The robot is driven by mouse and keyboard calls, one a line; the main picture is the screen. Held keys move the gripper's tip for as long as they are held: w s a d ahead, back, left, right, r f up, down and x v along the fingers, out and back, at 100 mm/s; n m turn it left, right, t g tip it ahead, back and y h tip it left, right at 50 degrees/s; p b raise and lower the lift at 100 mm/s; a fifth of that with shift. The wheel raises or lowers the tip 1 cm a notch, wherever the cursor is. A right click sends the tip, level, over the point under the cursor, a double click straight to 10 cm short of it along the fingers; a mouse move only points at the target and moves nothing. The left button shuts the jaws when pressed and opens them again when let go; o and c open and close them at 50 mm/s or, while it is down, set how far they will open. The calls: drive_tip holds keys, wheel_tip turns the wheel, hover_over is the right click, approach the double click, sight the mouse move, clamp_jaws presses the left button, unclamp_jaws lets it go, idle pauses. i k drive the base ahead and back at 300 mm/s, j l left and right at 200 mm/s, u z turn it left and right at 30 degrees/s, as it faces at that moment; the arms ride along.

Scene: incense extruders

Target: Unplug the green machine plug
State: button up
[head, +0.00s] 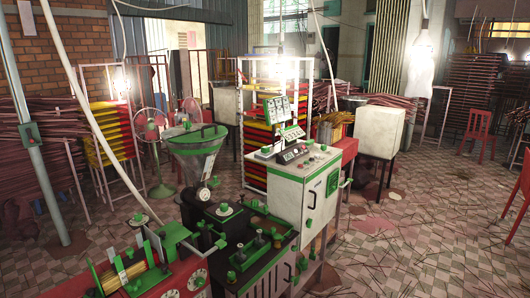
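A green and white machine (308,190) stands in the middle, with a control panel on top and a green-rimmed metal hopper (194,158) on its left. A small green box (29,132) is fixed to a grey pole (43,175) at the left; it may be a socket or plug, but it is too small to tell. A pale cable (82,98) hangs from above and runs down towards the machine's left side; its ends are not clear. I cannot make out a plug for certain. My gripper is not in view.
A green-topped machine part with a yellow roller (122,275) fills the lower left. The tiled floor (420,235) at right is open, strewn with sticks.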

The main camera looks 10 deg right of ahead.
sight(266, 150)
drive_tip(key=i+l, duration=0.2)
drive_tip(key=i, duration=0.35)
drive_tip(key=i+l, duration=0.15)
drive_tip(key=i, duration=0.4)
drive_tip(key=i+l, duration=0.2)
drive_tip(key=i, duration=0.35)
drive_tip(key=i+l+z, duration=0.1)
drive_tip(key=i, duration=0.45)
drive_tip(key=i+l, duration=0.25)
drive_tip(key=i, duration=0.3)
